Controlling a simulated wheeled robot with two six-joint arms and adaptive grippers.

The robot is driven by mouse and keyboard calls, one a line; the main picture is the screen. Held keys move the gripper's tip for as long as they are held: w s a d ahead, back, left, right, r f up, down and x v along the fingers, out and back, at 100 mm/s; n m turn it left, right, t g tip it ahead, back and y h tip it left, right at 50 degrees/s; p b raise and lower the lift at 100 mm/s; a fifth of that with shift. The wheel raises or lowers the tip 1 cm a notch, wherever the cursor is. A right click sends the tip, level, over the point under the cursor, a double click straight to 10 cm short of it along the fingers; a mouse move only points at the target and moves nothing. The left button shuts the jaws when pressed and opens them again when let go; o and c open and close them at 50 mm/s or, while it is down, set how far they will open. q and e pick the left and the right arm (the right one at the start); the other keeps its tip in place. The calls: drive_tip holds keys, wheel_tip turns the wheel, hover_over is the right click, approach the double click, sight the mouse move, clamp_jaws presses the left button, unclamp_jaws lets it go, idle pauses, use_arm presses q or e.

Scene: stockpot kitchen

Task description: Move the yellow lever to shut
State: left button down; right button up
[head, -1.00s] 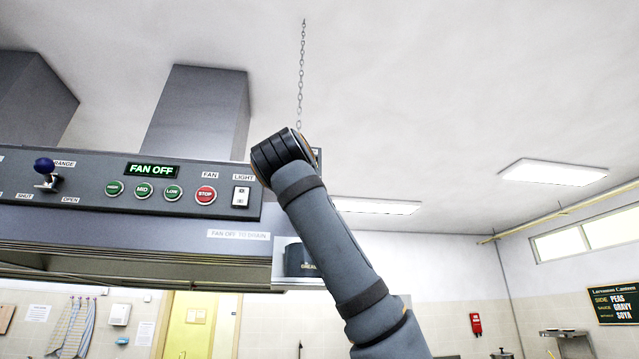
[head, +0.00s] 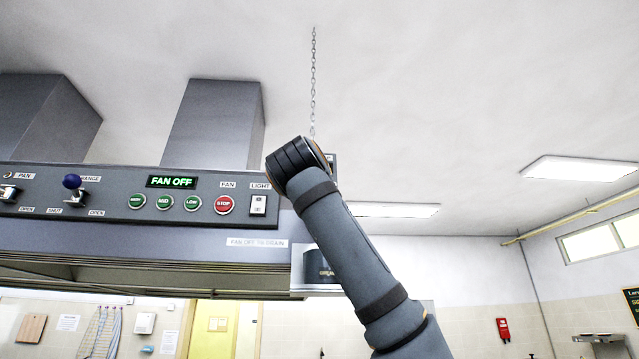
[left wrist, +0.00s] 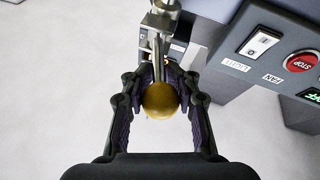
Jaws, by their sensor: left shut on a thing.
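The yellow lever shows in the left wrist view as a yellow ball knob (left wrist: 160,102) on a metal stem, which runs to a metal bracket at the top of the picture. My left gripper (left wrist: 162,80) is closed around the knob, one finger on each side. In the head view my arm reaches up to the right end of the hood panel (head: 130,198), past the light switch. There the arm hides the lever and the gripper's fingers. No shut or open label for this lever is readable. My right gripper is in neither view.
Left of my arm the panel carries a white light switch (head: 258,205), a red stop button (head: 224,205), several green fan buttons and a blue-knobbed lever (head: 72,182). The display (head: 172,182) reads FAN OFF. A chain (head: 313,80) hangs above my wrist.

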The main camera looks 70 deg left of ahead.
use_arm(q)
drive_tip(key=shift+s+r, duration=0.1)
drive_tip(key=shift+s, duration=0.1)
drive_tip(key=c, duration=1.4)
unclamp_jaws()
drive_tip(key=o, duration=0.4)
drive_tip(key=shift+s+a, duration=0.45)
drive_tip(key=shift+s, duration=0.05)
drive_tip(key=shift+o, duration=0.2)
drive_tip(key=v, duration=1.2)
drive_tip(key=shift+d, duration=0.15)
drive_tip(key=shift+w, duration=0.15)
